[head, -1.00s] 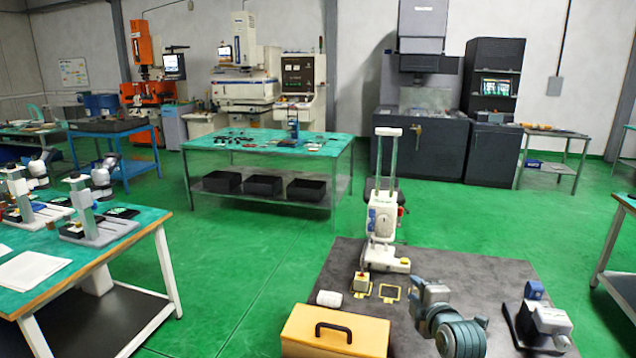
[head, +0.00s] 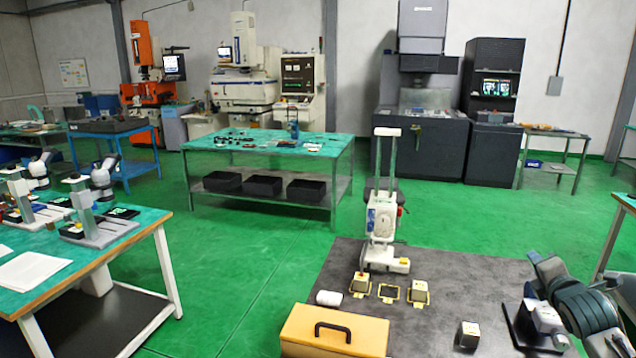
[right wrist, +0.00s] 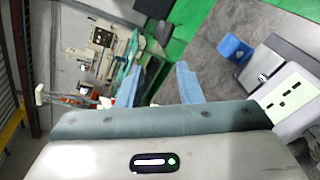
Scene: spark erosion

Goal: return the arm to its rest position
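My right arm comes in at the lower right of the head view. Its gripper (right wrist: 158,86) shows in the right wrist view with two blue fingers apart and nothing between them. In the head view its fingertips are hard to make out, near the dark grey table (head: 470,272). My left gripper is not in view. A small block (head: 360,283) sits at the left yellow frame, and another block (head: 419,290) sits at the right yellow frame. The middle yellow frame (head: 388,292) is empty. A grey block (head: 468,334) stands alone nearer the front.
A dark-based device (head: 536,318) stands beside and partly behind my right arm. A white two-post machine (head: 383,225) stands at the table's back left. A yellow case (head: 335,332) and a white roll (head: 329,298) lie at the left. The table's middle is clear.

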